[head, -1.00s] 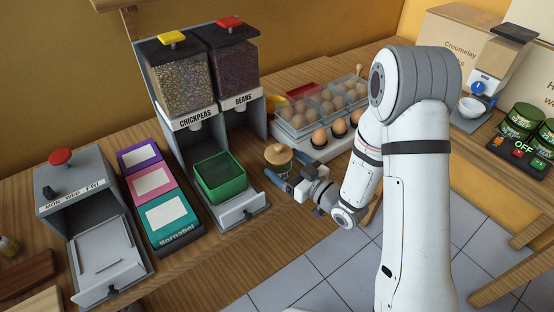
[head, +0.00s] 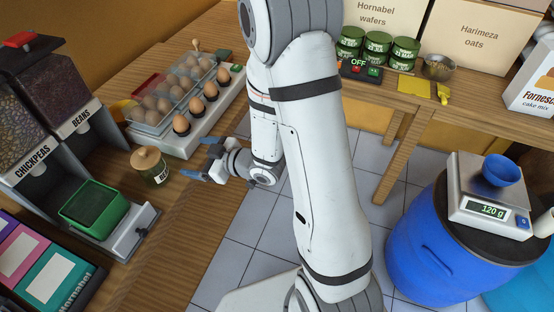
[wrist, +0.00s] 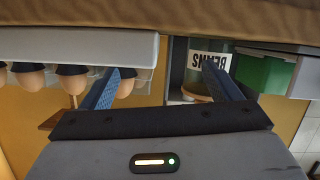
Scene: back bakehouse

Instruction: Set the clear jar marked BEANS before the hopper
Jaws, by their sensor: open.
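The clear jar (head: 155,174) with a tan lid stands upright on the wooden counter, right of the green tub. In the wrist view the jar (wrist: 197,86) appears upside down, its label reading BEANS. My gripper (head: 192,156) is open and empty at the counter's front edge, just right of the jar, its blue fingers pointing towards it. In the wrist view the right finger overlaps part of the jar, and the space between the fingers shows no held object. The hopper marked BEANS (head: 81,119) stands at the left, beside the one marked CHICKPEAS (head: 33,160).
The green tub (head: 72,200) sits at the hopper's front. An egg tray (head: 197,130) with a clear lid lies behind my gripper. A blue barrel (head: 425,255) carries a scale (head: 478,205) showing 120 g. Coloured boxes (head: 50,280) stand at lower left. Tiled floor lies open between counter and barrel.

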